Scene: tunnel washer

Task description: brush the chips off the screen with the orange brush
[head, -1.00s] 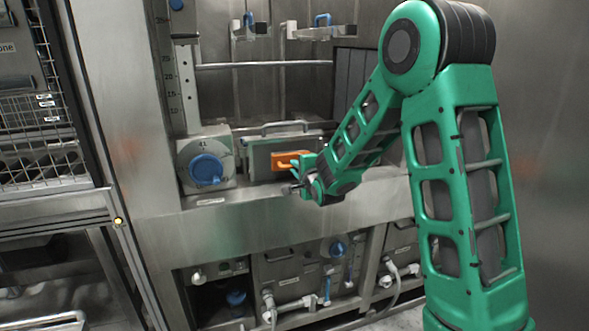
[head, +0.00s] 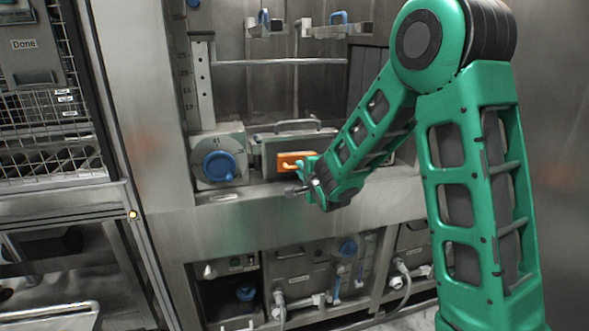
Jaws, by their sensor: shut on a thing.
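My gripper (head: 309,172) is shut on the orange brush (head: 291,160). The brush is in front of a grey framed panel with a handle on top, which looks like the screen (head: 268,152). I cannot tell whether the brush touches the panel. My green arm comes in from the right and hides the panel's right part. No chips can be made out on the panel at this size.
A blue knob (head: 219,166) on a grey housing stands just left of the panel. A metal ledge (head: 240,213) runs below. A horizontal bar (head: 270,62) and blue-handled fittings (head: 265,18) are above. A wire basket (head: 45,110) is at the far left.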

